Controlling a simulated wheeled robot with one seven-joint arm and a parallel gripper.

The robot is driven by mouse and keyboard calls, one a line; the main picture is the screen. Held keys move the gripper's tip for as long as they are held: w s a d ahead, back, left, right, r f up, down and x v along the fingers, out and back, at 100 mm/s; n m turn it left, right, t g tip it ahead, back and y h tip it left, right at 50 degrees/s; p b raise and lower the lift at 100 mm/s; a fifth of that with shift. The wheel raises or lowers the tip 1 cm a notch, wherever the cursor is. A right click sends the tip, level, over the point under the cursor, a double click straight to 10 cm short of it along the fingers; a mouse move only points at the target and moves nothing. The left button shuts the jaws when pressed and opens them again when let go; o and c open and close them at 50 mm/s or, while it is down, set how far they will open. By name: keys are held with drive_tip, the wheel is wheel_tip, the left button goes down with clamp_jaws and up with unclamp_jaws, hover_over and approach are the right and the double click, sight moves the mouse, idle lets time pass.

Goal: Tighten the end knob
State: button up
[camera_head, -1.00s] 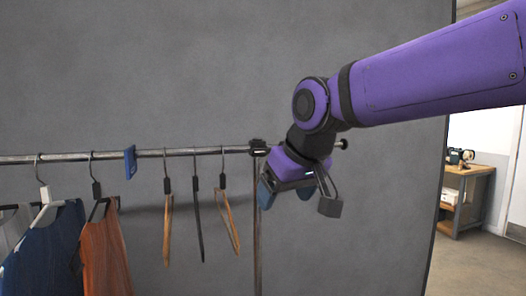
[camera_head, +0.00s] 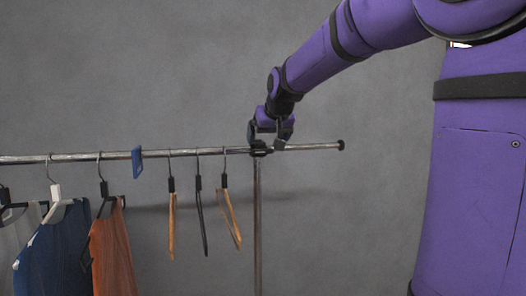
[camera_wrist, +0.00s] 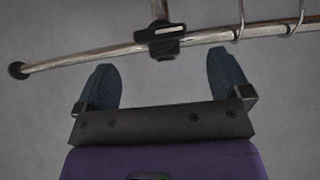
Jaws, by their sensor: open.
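The end knob (camera_head: 341,145) is a small dark cap on the right end of the metal rail (camera_head: 310,147). In the wrist view the knob (camera_wrist: 17,70) is at the far left, outside my fingers. My gripper (camera_head: 268,140) is open and empty, close to the black clamp (camera_head: 260,149) where the rail meets its post. In the wrist view my two blue fingertips (camera_wrist: 163,66) are spread apart, with the clamp (camera_wrist: 165,42) above the gap between them. The knob is well to the right of my gripper in the head view. Whether my fingers touch the clamp I cannot tell.
Several hangers hang on the rail left of the post (camera_head: 258,220), including an orange garment (camera_head: 112,250) and a blue garment (camera_head: 58,245). A blue tag (camera_head: 137,161) sits on the rail. The rail right of the clamp is bare. A grey wall stands behind.

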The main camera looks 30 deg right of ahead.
sight(263, 149)
drive_tip(key=x, duration=0.6)
drive_tip(key=shift+w+d+f, duration=0.1)
drive_tip(key=shift+w+f, duration=0.1)
drive_tip(key=shift+c, duration=0.4)
drive_tip(key=c, duration=0.9)
drive_tip(key=shift+o, duration=0.2)
